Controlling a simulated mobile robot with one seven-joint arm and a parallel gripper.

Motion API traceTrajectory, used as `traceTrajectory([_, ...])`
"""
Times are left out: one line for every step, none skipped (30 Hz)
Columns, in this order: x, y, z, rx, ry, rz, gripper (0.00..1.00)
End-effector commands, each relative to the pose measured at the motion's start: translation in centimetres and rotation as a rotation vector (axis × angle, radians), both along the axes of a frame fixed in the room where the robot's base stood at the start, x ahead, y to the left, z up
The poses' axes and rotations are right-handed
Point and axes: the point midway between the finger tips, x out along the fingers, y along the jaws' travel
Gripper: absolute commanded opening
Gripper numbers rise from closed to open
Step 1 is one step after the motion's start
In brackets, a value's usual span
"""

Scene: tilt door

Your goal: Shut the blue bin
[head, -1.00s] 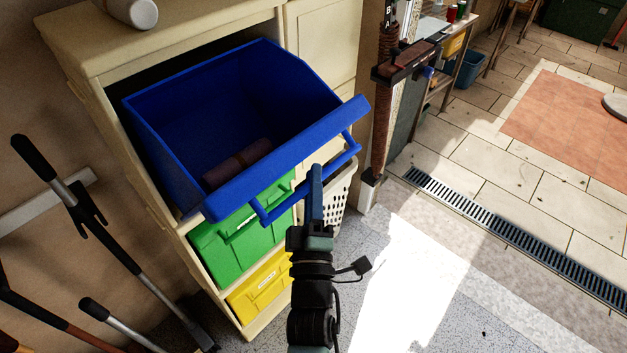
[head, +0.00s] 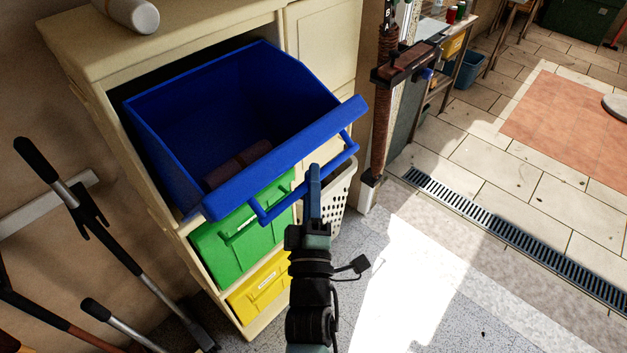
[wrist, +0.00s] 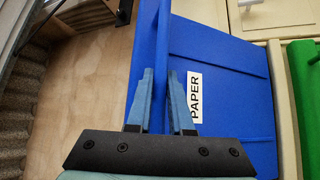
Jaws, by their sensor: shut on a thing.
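The blue bin (head: 285,152) is tilted open out of the top opening of a cream cabinet (head: 75,38). A brownish roll (head: 238,165) lies inside it. Its front bears a bar handle (head: 331,163) and, in the wrist view, a white label (wrist: 195,97) reading PAPER. My gripper (head: 314,172) is at the bin's front handle. In the wrist view my gripper (wrist: 160,85) has one finger on each side of the blue handle bar (wrist: 152,60) and is shut on it. The head view hides most of the finger contact.
A green bin (head: 240,235) and a yellow bin (head: 260,290) sit shut below. A white perforated basket (head: 341,195) stands close behind my gripper. Long-handled tools (head: 75,205) lean at the left. The floor to the right is clear.

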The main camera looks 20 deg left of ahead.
Motion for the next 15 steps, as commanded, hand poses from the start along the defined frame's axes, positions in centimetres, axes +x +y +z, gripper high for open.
traceTrajectory([0.1,0.4,1.0,-0.007,0.0,0.002,0.0])
traceTrajectory([0.2,0.6,1.3,-0.013,0.003,0.004,0.0])
traceTrajectory([0.2,0.9,1.7,-0.024,0.007,0.004,0.0])
traceTrajectory([0.3,1.1,2.0,-0.033,0.011,0.005,0.0])
traceTrajectory([0.4,1.3,2.4,-0.042,0.014,0.005,0.0])
traceTrajectory([0.5,1.6,2.9,-0.057,0.018,0.004,0.0])
traceTrajectory([0.6,1.9,3.3,-0.068,0.023,0.004,0.0])
traceTrajectory([0.7,2.2,3.7,-0.081,0.027,0.004,0.0])
traceTrajectory([0.9,2.7,4.3,-0.098,0.033,0.005,0.0])
traceTrajectory([1.0,3.0,4.6,-0.112,0.039,0.004,0.0])
traceTrajectory([1.1,3.3,5.0,-0.125,0.044,0.004,0.0])
traceTrajectory([1.3,3.8,5.6,-0.143,0.05,0.005,0.0])
traceTrajectory([1.5,4.2,6.0,-0.157,0.055,0.005,0.0])
traceTrajectory([1.6,4.6,6.3,-0.172,0.061,0.005,0.0])
traceTrajectory([1.8,5.1,6.8,-0.191,0.068,0.005,0.0])
